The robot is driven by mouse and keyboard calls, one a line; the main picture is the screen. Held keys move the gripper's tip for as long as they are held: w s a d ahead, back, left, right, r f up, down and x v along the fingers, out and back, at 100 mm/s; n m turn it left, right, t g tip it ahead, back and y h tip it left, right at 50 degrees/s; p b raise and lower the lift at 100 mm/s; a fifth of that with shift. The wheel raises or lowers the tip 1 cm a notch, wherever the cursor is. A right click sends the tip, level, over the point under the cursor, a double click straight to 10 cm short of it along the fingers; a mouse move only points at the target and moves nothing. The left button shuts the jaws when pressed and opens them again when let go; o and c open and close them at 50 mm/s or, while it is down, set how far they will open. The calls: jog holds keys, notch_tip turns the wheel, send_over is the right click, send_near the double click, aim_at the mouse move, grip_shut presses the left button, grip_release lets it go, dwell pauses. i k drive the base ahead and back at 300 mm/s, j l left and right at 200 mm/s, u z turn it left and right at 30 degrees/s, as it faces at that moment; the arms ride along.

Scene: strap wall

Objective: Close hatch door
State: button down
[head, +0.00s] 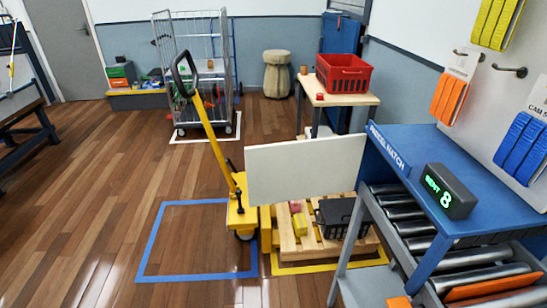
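The hatch door appears to be the plain white panel (305,170) in the middle of the head view. It stands out to the left from the blue parcel hatch (400,160), its right edge meeting the hatch's left side, so it looks open. Its hinge and any handle cannot be made out. My gripper is not in view, and nothing is seen touching the panel.
A roller conveyor (410,235) runs under the hatch. The wooden floor (80,210) at left is clear.

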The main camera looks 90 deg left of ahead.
aim_at(286, 172)
jog(key=j+u, duration=0.7)
jog(key=i+j+u, duration=0.15)
jog(key=u, duration=0.2)
jog(key=i+j+u, duration=0.1)
jog(key=j, duration=0.3)
jog(key=i+j, duration=0.3)
jog(key=i+j+u, duration=0.15)
jog(key=j, duration=0.35)
jog(key=k+j+u, duration=0.1)
jog(key=k+u, duration=0.25)
jog(key=k+j+u, duration=0.15)
jog(key=k+u, duration=0.2)
jog(key=i, duration=0.05)
